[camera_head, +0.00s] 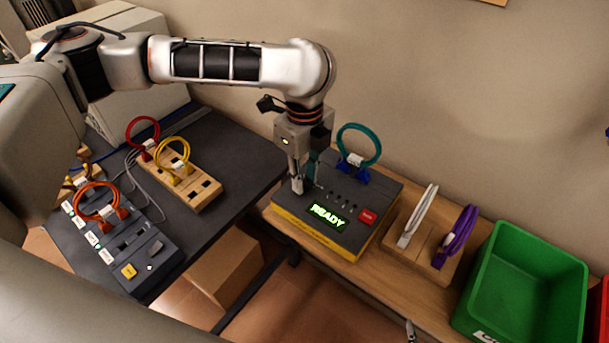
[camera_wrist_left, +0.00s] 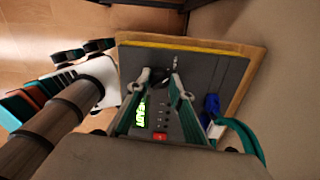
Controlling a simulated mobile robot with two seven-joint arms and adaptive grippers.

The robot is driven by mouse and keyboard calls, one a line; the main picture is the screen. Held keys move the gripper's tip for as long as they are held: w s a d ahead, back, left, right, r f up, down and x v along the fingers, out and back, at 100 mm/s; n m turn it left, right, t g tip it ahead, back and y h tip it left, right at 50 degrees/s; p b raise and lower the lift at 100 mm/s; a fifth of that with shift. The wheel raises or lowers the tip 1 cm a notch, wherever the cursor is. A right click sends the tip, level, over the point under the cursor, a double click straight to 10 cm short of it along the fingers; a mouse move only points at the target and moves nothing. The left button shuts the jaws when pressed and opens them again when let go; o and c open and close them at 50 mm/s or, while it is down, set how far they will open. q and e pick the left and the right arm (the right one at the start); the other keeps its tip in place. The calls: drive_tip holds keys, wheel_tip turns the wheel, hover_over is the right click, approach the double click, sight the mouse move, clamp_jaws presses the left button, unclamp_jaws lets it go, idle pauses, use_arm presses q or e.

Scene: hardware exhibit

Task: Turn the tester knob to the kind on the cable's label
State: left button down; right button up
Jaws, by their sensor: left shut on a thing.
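The tester (camera_head: 345,239) is a dark grey box with a yellow edge on the wooden table. Its green display (camera_head: 327,215) reads READY. My left gripper (camera_head: 302,188) points down at the tester's left part and is shut on the knob, mostly hidden in the head view. In the left wrist view the dark knob (camera_wrist_left: 157,75) shows between the fingertips (camera_wrist_left: 165,78); its pointer setting is not readable. A teal cable (camera_head: 377,150) stands in blue plugs at the tester's back, with a white label (camera_head: 355,160) too small to read.
A wooden rack (camera_head: 420,255) with white and purple cables stands right of the tester, then a green bin (camera_head: 535,290). On the left dark table are a rack (camera_head: 200,190) with red and yellow cables and a grey panel (camera_head: 135,245) with an orange cable.

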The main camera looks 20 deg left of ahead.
sight(305, 179)
use_arm(q)
drive_tip(key=shift+n, duration=0.6)
drive_tip(key=c, duration=1.8)
unclamp_jaws()
wheel_tip(305, 179, up, 12)
